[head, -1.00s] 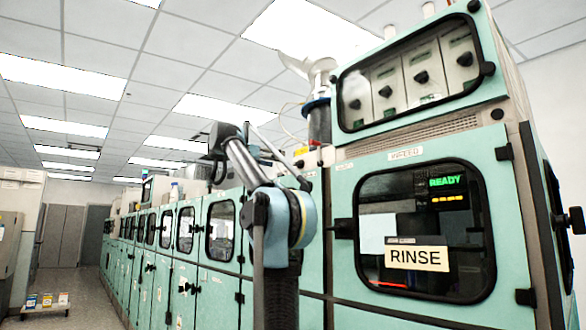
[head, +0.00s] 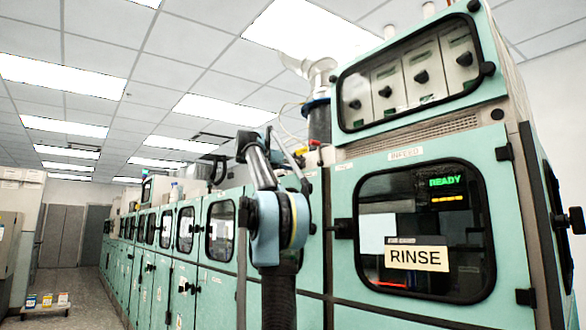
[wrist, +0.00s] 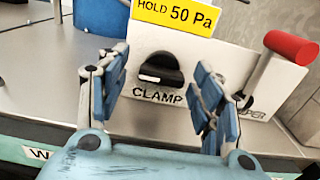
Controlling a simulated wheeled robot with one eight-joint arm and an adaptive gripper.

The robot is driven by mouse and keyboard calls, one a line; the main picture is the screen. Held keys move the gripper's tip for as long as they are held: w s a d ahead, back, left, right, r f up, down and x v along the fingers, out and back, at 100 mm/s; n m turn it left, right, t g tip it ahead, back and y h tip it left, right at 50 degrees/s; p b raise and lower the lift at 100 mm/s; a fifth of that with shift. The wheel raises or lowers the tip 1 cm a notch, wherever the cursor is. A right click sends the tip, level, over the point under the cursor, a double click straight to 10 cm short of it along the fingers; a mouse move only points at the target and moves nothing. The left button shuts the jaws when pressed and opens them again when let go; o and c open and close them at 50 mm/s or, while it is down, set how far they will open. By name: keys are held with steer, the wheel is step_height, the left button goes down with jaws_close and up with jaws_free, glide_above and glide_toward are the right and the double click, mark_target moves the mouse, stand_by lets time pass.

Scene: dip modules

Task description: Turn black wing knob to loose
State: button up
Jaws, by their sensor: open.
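A black wing knob (wrist: 161,68) sits on a pale grey sloped panel (wrist: 205,40) in the wrist view, above the printed word CLAMP. Its wing lies roughly level across the picture. My gripper (wrist: 159,68) is open, with one blue-padded finger to the left of the knob and one to the right. The knob shows in the gap between the fingers, and neither finger appears to touch it. The gripper fingers and the knob cannot be made out in the head view, where my arm stands before the machines.
A yellow HOLD 50 Pa sign (wrist: 176,18) is just above the knob. A red-ended lever (wrist: 291,47) stands at the right. A second black knob (wrist: 243,100) is partly hidden by the right finger. Teal machine cabinets (head: 220,280) line the aisle.

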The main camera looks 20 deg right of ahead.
steer(key=c, duration=1.1)
steer(key=shift+o, duration=0.2)
steer(key=shift+m, duration=0.3)
steer(key=m, duration=0.3)
steer(key=shift+m, duration=0.4)
steer(key=m, duration=1.2)
steer(key=shift+m, duration=0.3)
steer(key=m, duration=0.6)
steer(key=shift+f+m, duration=0.15)
steer(key=shift+m, duration=0.25)
